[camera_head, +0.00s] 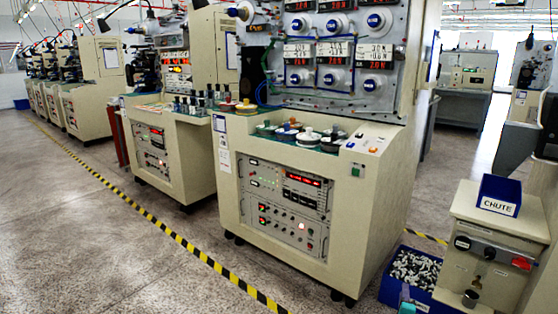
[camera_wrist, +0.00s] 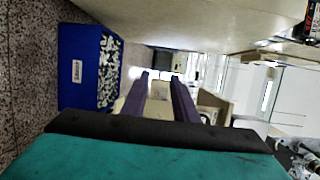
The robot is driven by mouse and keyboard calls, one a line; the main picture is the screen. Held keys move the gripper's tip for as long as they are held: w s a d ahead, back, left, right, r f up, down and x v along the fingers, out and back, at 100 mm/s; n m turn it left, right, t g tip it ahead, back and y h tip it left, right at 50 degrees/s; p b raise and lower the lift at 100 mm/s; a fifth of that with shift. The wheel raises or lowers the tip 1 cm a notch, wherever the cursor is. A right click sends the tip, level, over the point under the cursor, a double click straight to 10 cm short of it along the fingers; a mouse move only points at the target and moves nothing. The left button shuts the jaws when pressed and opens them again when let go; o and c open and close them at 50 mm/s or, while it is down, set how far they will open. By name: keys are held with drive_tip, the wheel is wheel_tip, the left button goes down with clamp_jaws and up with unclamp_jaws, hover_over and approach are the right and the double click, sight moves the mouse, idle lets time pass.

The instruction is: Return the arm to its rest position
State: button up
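My gripper (camera_wrist: 161,80) shows in the wrist view as two dark purple fingers above a black and teal body. The fingers stand apart with a clear gap, and nothing is held between them. A pale machine surface shows behind the gap. In the head view the gripper's fingers cannot be made out, and the arm's full pose cannot be told.
A blue bin (camera_head: 388,292) of small white and dark parts stands on the floor; it also shows in the wrist view (camera_wrist: 75,88). Right of it is a beige unit (camera_head: 478,225) with a blue CHUTE box (camera_head: 498,207). A winding machine (camera_head: 340,190) stands left. Floor aisle (camera_head: 120,255) is clear.

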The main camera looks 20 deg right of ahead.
drive_tip(key=w+a+f+n+g+y+p, duration=0.1)
drive_tip(key=w+a+f+n+y+p, duration=0.15)
drive_tip(key=a, duration=0.85)
drive_tip(key=w+a+f+n+y+p, duration=0.2)
drive_tip(key=w+a+f+y, duration=0.1)
drive_tip(key=a, duration=0.9)
drive_tip(key=s+a+f+n+g+y+p, duration=0.2)
drive_tip(key=s+a+f+n, duration=0.15)
drive_tip(key=a, duration=0.55)
drive_tip(key=s+a+f+n+g+y+p, duration=0.1)
drive_tip(key=s+a+f+n+g+p, duration=0.2)
drive_tip(key=a, duration=0.6)
drive_tip(key=s+a+f+n+g+y, duration=0.1)
drive_tip(key=s+a+f+n+g, duration=0.25)
drive_tip(key=s, duration=0.35)
drive_tip(key=s+a+f+n+g+y, duration=0.1)
drive_tip(key=s+a+f+n+g, duration=0.1)
drive_tip(key=s+a, duration=0.45)
drive_tip(key=s+r+n+g+p, duration=0.1)
drive_tip(key=s+r+n+g, duration=0.2)
drive_tip(key=s, duration=1.7)
drive_tip(key=n+g, duration=0.4)
drive_tip(key=n, duration=0.2)
drive_tip(key=shift+a+r+g, duration=0.15)
drive_tip(key=shift+a+g, duration=0.05)
drive_tip(key=shift+g, duration=0.15)
